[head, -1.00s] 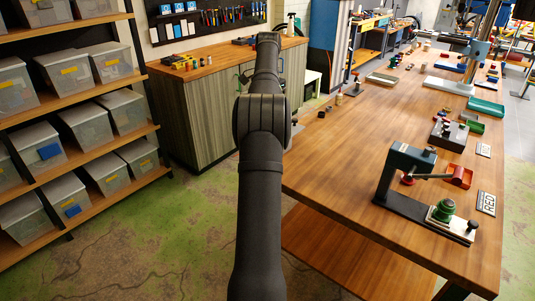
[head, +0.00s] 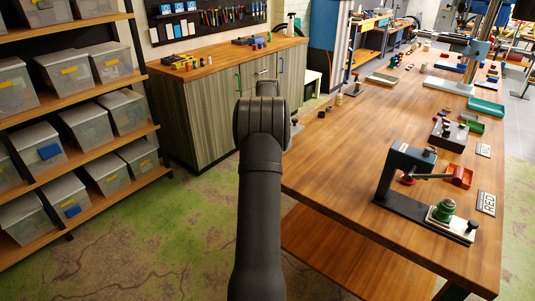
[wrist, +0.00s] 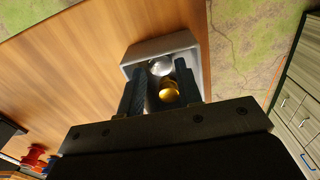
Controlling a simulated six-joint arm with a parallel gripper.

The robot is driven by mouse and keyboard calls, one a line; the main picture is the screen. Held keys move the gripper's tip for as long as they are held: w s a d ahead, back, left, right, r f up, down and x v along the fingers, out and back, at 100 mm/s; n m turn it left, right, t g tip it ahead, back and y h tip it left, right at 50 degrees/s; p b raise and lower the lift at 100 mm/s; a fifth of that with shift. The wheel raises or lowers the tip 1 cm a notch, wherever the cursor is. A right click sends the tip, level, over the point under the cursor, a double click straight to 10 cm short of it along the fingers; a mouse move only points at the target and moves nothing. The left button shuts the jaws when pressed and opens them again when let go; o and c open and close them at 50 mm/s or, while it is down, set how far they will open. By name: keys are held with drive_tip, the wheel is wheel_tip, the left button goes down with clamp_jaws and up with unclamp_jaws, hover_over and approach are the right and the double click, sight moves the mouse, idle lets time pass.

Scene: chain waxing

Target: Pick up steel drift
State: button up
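In the wrist view, a shiny silver round-topped piece (wrist: 160,67), which looks like the steel drift seen end-on, sits in a grey open-topped holder (wrist: 146,48) near the table edge. A brass-coloured round piece (wrist: 169,94) is beside it, nearer to my palm. My gripper (wrist: 160,70) is open, its two dark fingers apart with both pieces showing between them. I see no finger closed on either piece; the fingers' exact height above them cannot be told. In the head view my own arm hides the gripper and the holder.
The wooden table (head: 335,165) carries a blue press-like tool (head: 405,165) with a green round part (head: 444,210) at the front right. Red spools (wrist: 33,156) show at the wrist view's lower left. The table's near-left surface is mostly clear.

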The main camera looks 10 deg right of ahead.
drive_tip(key=shift+f, duration=1.4)
clamp_jaws()
drive_tip(key=shift+r, duration=0.1)
